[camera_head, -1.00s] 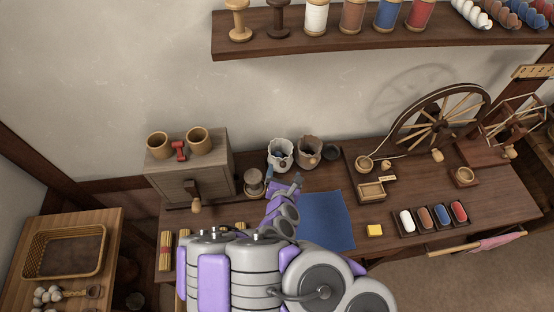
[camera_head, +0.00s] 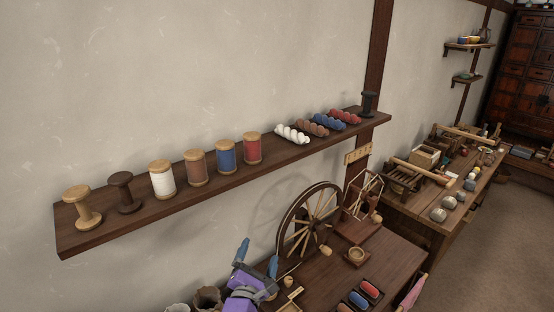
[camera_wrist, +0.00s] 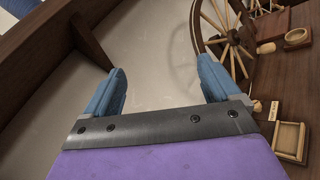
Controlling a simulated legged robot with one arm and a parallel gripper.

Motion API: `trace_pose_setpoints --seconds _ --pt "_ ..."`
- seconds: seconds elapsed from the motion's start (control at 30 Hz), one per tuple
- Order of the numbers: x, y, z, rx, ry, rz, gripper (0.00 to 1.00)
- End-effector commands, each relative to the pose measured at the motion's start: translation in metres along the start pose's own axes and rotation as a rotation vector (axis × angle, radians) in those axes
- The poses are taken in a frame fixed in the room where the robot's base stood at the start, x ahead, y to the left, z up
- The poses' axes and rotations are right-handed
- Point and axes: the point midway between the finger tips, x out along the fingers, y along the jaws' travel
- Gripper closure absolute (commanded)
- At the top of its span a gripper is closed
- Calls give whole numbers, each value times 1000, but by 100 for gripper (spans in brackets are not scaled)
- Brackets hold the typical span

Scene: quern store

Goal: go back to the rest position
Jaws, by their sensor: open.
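My gripper (camera_head: 257,260) shows at the bottom of the head view, purple with blue fingers, raised in front of the table with the spinning wheel. In the wrist view its two blue fingers (camera_wrist: 160,92) stand wide apart with nothing between them. Behind them are bare wall and the spinning wheel. The fingers seem to touch nothing. Most of my arm is outside the head view.
A wall shelf (camera_head: 130,222) bears spools and coloured skeins. The spinning wheel (camera_head: 308,220) stands on the dark table (camera_head: 395,262), close to my gripper in the picture. Another workbench (camera_head: 425,205) with tools stands at right. Open floor (camera_head: 500,250) lies at lower right.

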Motion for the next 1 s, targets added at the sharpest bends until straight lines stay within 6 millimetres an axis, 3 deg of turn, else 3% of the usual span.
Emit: trace_pose_setpoints --seconds 0.03,0.1,0.27,0.4,0.5,0.6,0.73,0.9,1.0 --pt "9 -11 32 42 -69 -54 10" --pt "17 -29 72 92 -162 -133 10" --pt "15 -81 161 212 -373 -334 10" --pt "-9 -134 229 329 -550 -540 10" --pt "-37 -172 264 415 -658 -700 10" --pt "-72 -205 288 506 -747 -862 10" --pt "-122 -238 303 632 -837 -1076 10" --pt "-188 -261 298 815 -890 -1358 10" --pt "-223 -262 287 935 -884 -1517 10"
